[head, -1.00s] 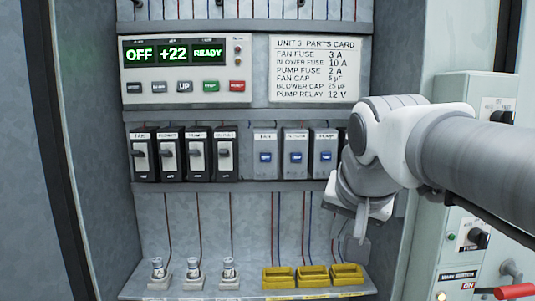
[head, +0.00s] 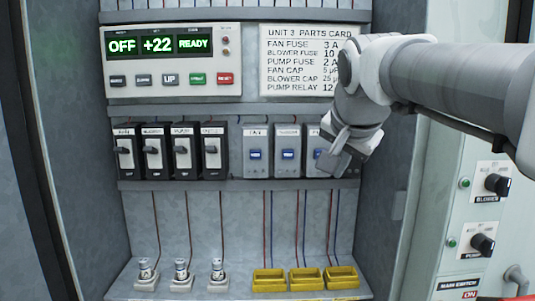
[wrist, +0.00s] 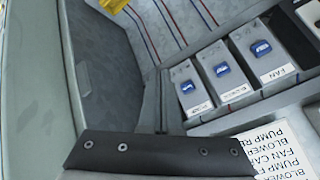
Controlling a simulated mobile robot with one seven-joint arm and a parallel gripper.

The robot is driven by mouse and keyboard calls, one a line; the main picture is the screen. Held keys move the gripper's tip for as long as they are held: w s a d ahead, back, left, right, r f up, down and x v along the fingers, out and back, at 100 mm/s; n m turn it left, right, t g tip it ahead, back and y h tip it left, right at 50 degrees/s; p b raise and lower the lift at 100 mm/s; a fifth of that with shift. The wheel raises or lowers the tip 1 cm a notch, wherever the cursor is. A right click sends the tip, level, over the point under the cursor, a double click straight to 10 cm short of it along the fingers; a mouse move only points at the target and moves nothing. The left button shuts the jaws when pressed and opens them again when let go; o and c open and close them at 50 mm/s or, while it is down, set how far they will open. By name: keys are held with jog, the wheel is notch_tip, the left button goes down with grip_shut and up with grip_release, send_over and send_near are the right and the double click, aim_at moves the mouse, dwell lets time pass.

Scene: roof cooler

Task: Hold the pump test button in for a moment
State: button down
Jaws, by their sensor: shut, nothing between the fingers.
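The pump relay (head: 313,165) is the rightmost of three grey modules in the middle row, with a blue button on its front. In the head view my gripper (head: 335,160) overlaps its right side and partly hides the button. In the wrist view the pump relay's blue button (wrist: 188,87) shows uncovered, above its PUMP label. My gripper's dark, bolted edge (wrist: 160,153) crosses the bottom of that view, apart from the button in the picture. My gripper is shut and empty. I cannot tell whether it touches the relay.
The blower relay (head: 287,153) and fan relay (head: 256,153) stand to the left. Several black breakers (head: 168,152) are further left. A display panel (head: 172,62) and parts card (head: 300,60) are above. Yellow holders (head: 307,279) sit below. The cabinet's right wall (head: 385,205) is close by.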

jog(key=w+p, duration=0.3)
jog(key=w, duration=0.5)
jog(key=shift+w, duration=0.3)
jog(key=shift+w, duration=0.1)
dwell(1.7)
jog(key=shift+w+p, duration=0.3)
jog(key=shift+w, duration=0.05)
jog(key=shift+w, duration=0.45)
dwell(1.5)
jog(key=shift+s, duration=0.1)
dwell(1.9)
jog(key=shift+s+b, duration=0.35)
jog(key=shift+s, duration=0.4)
jog(key=shift+s, duration=0.1)
